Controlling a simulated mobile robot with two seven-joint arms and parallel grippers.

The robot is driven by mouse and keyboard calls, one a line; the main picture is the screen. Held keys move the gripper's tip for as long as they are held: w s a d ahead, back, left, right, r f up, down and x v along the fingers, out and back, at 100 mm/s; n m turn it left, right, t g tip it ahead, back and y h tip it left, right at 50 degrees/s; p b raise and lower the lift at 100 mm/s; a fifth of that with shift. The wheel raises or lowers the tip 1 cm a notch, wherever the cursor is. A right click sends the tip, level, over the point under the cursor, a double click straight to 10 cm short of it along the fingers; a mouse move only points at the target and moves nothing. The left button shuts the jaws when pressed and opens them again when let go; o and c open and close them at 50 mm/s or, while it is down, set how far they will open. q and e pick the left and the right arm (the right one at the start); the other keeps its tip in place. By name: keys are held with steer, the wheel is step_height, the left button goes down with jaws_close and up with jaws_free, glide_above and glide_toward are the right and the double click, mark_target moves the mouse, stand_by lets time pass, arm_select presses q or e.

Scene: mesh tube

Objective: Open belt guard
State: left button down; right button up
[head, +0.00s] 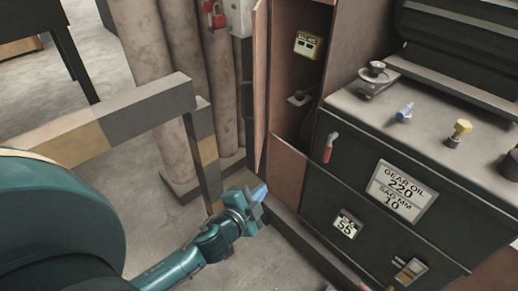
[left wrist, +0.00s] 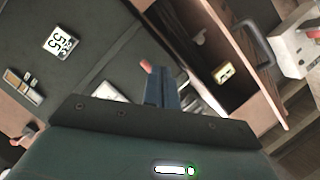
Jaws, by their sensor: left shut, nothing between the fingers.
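A narrow brown panel (head: 260,88), which looks like the belt guard, stands swung out at the left side of a dark opening in the cabinet. I see it nearly edge-on, and the opening beside it is uncovered. In the left wrist view the brown panel (left wrist: 252,62) runs along the right of the opening. My left gripper (head: 258,194) is below the panel's lower end and apart from it, near the cabinet foot. Its blue fingers (left wrist: 162,88) are shut and empty. My right gripper is not in view.
Inside the opening are a yellow device (head: 308,44) and a small dark fitting (head: 299,98). A red-tipped handle (head: 330,147) and a gear oil label (head: 402,190) are on the dark front. A striped rail (head: 120,122) and upright pipes (head: 150,80) stand left.

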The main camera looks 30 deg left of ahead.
arm_select(q)
steer(key=w+a+r+m+t+b, duration=0.1)
steer(key=w+a+m, duration=0.2)
steer(key=w, duration=0.4)
steer(key=w+a+r+m+t+y+b, duration=0.1)
steer(key=w+a+m, duration=0.1)
steer(key=w+a, duration=0.3)
steer(key=shift+w+a+r+m+t, duration=0.25)
steer(key=shift+w+m+t, duration=0.15)
steer(key=shift+w, duration=1.3)
steer(key=shift+s+a+b, duration=0.25)
steer(key=shift+a+b, duration=0.1)
steer(key=shift+a, duration=0.35)
steer(key=shift+s+a+b, duration=0.25)
steer(key=shift+a+b, duration=0.05)
steer(key=shift+a, duration=0.4)
